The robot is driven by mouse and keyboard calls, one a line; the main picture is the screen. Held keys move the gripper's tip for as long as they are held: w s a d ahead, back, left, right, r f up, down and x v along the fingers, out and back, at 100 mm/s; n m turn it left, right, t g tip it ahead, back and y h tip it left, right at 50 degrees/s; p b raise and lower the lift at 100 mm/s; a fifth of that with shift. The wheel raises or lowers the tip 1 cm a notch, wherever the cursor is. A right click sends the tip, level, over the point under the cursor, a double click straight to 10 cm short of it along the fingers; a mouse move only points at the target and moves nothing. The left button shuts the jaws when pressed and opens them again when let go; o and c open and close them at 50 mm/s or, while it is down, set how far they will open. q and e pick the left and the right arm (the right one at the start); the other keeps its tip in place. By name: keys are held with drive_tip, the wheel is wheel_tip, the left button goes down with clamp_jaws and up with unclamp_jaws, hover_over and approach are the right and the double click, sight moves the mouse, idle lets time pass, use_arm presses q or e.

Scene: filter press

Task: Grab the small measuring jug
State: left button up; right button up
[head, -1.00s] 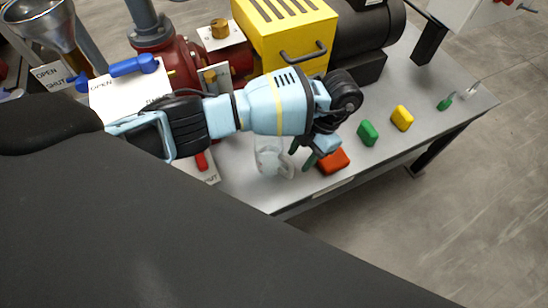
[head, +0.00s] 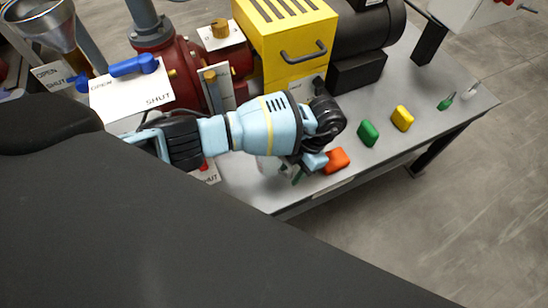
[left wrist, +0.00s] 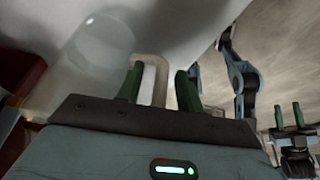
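The small measuring jug (head: 267,167) is clear and stands on the grey bench near its front edge. In the head view my left gripper and wrist hide much of it. In the left wrist view its see-through body (left wrist: 100,50) is at the upper left, and its pale handle (left wrist: 153,75) stands between the green fingers. My left gripper (head: 291,174) is open around the handle, with a gap to the right finger in the left wrist view (left wrist: 160,88). My right gripper (left wrist: 288,115) shows at the right of the left wrist view, its fingers apart and empty.
The yellow pump housing (head: 290,50) and the OPEN/SHUT valve plate (head: 125,95) stand behind and left.

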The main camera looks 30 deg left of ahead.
use_arm(q)
clamp_jaws()
drive_tip(key=shift+r, duration=0.2)
idle(0.3)
drive_tip(key=shift+r, duration=1.6)
drive_tip(key=s+d, duration=0.3)
drive_tip(key=d, duration=0.4)
drive_tip(key=s+d+r+b, duration=0.1)
drive_tip(key=s+d, duration=0.2)
drive_tip(key=d, duration=0.4)
drive_tip(key=shift+s+d+r, duration=0.15)
drive_tip(key=shift+d+r, duration=0.05)
drive_tip(key=shift+d, duration=0.1)
idle(0.4)
